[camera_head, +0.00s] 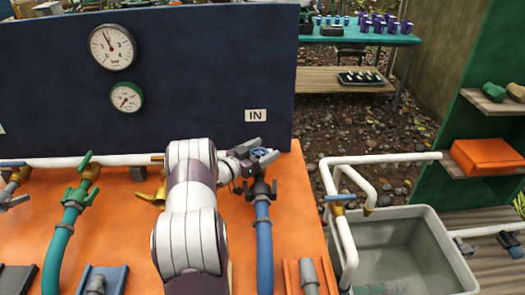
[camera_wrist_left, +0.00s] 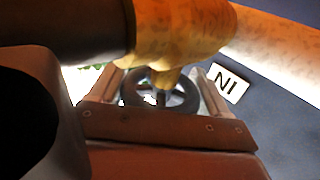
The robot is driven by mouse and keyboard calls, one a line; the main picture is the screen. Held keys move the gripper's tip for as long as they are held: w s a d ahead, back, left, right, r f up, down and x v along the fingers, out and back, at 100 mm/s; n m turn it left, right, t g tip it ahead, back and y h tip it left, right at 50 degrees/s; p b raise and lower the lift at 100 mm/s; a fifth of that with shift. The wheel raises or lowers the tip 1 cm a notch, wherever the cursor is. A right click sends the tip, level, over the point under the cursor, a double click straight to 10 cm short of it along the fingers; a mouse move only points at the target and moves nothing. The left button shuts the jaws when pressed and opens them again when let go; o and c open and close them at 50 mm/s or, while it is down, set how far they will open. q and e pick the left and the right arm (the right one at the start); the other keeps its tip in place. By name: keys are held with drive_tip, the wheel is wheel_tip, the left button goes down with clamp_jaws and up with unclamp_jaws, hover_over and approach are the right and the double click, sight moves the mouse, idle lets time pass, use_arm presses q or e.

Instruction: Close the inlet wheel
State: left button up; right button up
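The inlet wheel (camera_head: 266,154) is a small round handwheel near the IN label (camera_head: 256,115), at the right end of the white pipe. A brass valve body (camera_wrist_left: 180,35) lies just beyond. My right gripper is not in view.
A dark blue panel with two gauges (camera_head: 113,47) stands behind the orange bench (camera_head: 130,230). A blue hose (camera_head: 264,240) hangs below the wheel, and a green hose (camera_head: 62,235) is at left. A grey tub (camera_head: 450,250) with white pipes stands at right.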

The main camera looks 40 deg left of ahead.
use_arm(q)
drive_tip(key=m+h+b, duration=0.1)
drive_tip(key=h, duration=0.1)
drive_tip(key=m+g+h, duration=0.1)
drive_tip(key=h, duration=0.1)
drive_tip(key=m+g+h+b, duration=0.1)
drive_tip(key=m, duration=0.1)
drive_tip(key=shift+d+f+h+b, duration=0.2)
drive_tip(key=shift+f+h+b, duration=0.1)
drive_tip(key=shift+h, duration=0.1)
drive_tip(key=shift+s+d+r+m+g+h, duration=0.15)
drive_tip(key=shift+r+m+g+h, duration=0.15)
drive_tip(key=shift+m+g+h, duration=0.15)
drive_tip(key=o, duration=1)
drive_tip(key=shift+c, duration=0.2)
drive_tip(key=shift+s, duration=0.1)
drive_tip(key=v, duration=1.2)
drive_tip(key=shift+s+a, duration=0.15)
drive_tip(key=shift+a, duration=0.1)
